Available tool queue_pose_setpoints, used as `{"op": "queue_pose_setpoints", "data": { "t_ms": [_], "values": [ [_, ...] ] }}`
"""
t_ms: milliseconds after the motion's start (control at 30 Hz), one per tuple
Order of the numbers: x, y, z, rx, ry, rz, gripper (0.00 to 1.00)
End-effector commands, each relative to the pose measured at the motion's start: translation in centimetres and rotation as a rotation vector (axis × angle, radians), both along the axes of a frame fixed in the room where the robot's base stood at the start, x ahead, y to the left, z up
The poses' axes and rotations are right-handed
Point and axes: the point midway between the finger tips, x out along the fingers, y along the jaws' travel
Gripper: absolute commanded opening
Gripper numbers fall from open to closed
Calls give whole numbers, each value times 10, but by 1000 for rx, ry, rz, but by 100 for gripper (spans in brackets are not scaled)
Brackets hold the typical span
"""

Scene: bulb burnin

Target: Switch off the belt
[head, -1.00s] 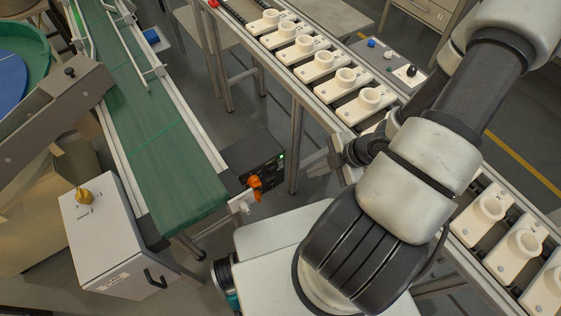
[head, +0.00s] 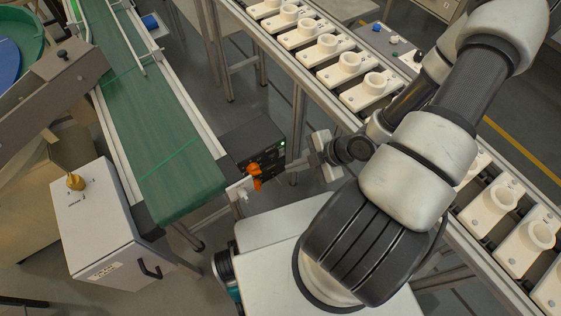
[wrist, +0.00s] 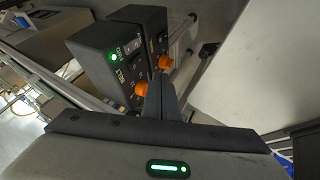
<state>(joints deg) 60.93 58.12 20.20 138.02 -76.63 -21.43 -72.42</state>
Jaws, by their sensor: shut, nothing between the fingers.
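The green conveyor belt (head: 150,130) runs down the left of the head view. A dark control box (head: 250,143) with a lit green lamp and orange knobs (head: 254,171) stands at its near end. In the wrist view, the nearer box (wrist: 112,58) reads BELT, has a lit green lamp (wrist: 114,57) and carries an orange knob (wrist: 139,90). My gripper (wrist: 160,92) is shut and empty, its tips close beside this knob; whether they touch I cannot tell. In the head view my gripper (head: 287,177) lies just right of the box.
A second dark box (wrist: 140,16) with an orange knob (wrist: 165,62) sits beside the BELT box. A rack line with several white holders (head: 329,47) runs along the right. A white cabinet (head: 100,215) with a yellow knob stands left of the belt's end.

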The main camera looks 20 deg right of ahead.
Motion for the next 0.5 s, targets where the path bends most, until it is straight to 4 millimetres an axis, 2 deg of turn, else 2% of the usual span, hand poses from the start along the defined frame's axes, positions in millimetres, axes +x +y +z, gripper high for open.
{"op": "queue_pose_setpoints", "data": {
  "t_ms": [33,133,300,500],
  "values": [
    [4,7,-15,1,1,4,0],
    [12,17,-30,1,1,3,0],
    [37,22,-21,-1,-4,1,0],
    [49,26,-19,-1,-1,0,0]
  ]
}}
